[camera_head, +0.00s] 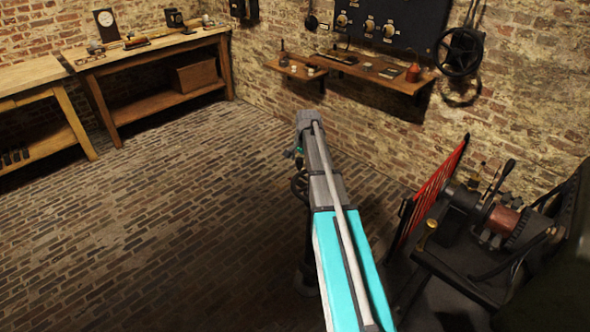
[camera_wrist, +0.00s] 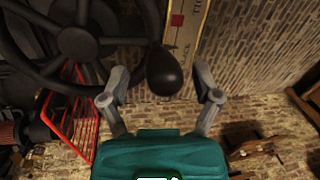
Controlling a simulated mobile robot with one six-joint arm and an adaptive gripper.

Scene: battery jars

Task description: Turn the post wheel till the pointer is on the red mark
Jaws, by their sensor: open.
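In the wrist view a large black spoked wheel (camera_wrist: 78,42) fills the upper left. A black egg-shaped handle knob (camera_wrist: 165,72) shows between the two grey fingers of my gripper (camera_wrist: 160,76). The fingers are apart, one on each side of the knob; I cannot tell whether either touches it. A cream plate (camera_wrist: 192,32) with dark lettering stands beyond the knob and carries a red mark (camera_wrist: 177,20). I cannot make out a pointer. In the head view my arm hides most of the post wheel; a dark curved part (camera_head: 299,184) shows beside it.
A red folding barrier (camera_head: 436,186) and a machine with a copper-coloured drum (camera_head: 501,219) stand at the right. Another black wheel (camera_head: 461,52) hangs on the brick wall near a shelf (camera_head: 350,68). A wooden workbench (camera_head: 150,48) stands at back left. The brick floor (camera_head: 170,200) left of my arm is clear.

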